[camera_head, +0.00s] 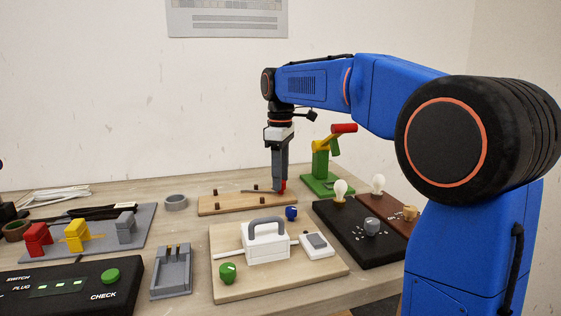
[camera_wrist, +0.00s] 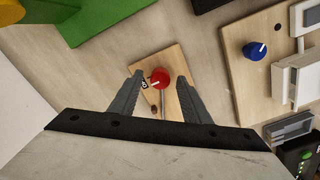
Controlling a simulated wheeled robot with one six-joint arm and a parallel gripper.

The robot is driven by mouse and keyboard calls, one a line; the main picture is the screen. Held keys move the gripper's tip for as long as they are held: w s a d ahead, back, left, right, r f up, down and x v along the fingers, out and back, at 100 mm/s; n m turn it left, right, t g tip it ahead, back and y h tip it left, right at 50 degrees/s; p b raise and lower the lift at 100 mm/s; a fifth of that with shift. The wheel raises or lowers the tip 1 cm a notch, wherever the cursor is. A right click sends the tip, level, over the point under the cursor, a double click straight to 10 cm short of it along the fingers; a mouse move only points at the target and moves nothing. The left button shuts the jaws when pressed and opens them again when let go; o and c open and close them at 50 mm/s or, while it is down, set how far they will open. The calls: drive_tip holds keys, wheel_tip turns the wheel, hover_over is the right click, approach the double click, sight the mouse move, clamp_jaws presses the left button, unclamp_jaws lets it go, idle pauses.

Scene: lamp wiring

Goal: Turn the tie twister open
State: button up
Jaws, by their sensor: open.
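The tie twister appears to be a round red knob (camera_wrist: 160,78) with a pale pointer line, on a small wooden board (camera_wrist: 175,58). It also shows in the head view as a bit of red (camera_head: 282,185) at the right end of the board (camera_head: 222,205), mostly hidden behind my fingers. My gripper (camera_wrist: 159,80) is open and empty, pointing down, with one finger on each side of the knob in the wrist view. Gaps show between the knob and both fingers. Whether the fingertips reach down to the knob's height is hard to tell.
A green stand (camera_head: 320,182) with a red-tipped lever is close behind on the right. A blue knob (camera_head: 291,213) and a white handled box (camera_head: 266,242) are on a board in front. A black board with a bulb (camera_head: 345,232) lies right. A grey tape ring (camera_head: 176,202) is left.

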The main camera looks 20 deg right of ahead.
wheel_tip(320, 180, up, 17)
idle(0.5)
drive_tip(key=shift+s+r, duration=0.1)
drive_tip(key=shift+s, duration=0.05)
